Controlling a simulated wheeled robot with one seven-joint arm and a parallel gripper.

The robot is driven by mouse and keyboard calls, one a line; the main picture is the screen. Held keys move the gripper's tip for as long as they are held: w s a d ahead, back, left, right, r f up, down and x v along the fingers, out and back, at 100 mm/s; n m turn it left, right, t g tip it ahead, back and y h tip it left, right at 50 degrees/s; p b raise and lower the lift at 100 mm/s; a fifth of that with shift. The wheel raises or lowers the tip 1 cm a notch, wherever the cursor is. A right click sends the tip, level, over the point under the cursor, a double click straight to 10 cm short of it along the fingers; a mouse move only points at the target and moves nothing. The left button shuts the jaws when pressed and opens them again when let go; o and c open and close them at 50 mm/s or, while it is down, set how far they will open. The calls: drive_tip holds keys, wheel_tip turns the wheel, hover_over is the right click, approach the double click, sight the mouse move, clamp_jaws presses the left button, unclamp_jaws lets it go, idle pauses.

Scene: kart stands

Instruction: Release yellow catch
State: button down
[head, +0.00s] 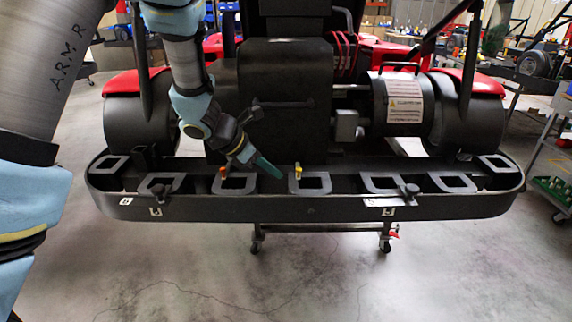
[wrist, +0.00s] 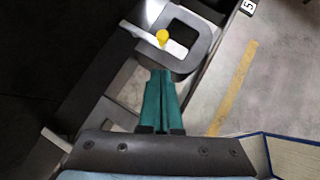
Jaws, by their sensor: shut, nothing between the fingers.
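The yellow catch (head: 298,168) is a small knob on the black rear bumper of the kart, beside a grey square bracket (head: 309,183). In the wrist view the yellow catch (wrist: 162,36) stands at the inner side of the grey bracket (wrist: 186,66), just beyond my fingertips. My gripper (head: 273,171) has green fingers and comes down from the upper left, a little left of the yellow catch. In the wrist view my gripper (wrist: 161,76) is shut and empty, its tips close to the catch. I cannot tell if they touch the bracket.
An orange catch (head: 223,171) sits left of my gripper on the same black bumper (head: 255,208). Several grey brackets and two black knobs line it. The kart's black seat back (head: 285,90) rises behind. The floor in front is clear.

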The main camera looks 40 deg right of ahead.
sight(299, 175)
drive_tip(key=shift+s+d+p, duration=0.2)
drive_tip(key=shift+d+p, duration=0.1)
drive_tip(key=shift+d, duration=0.65)
drive_tip(key=shift+s+d+p, duration=0.2)
drive_tip(key=shift+d+p, duration=0.1)
drive_tip(key=shift+d, duration=0.65)
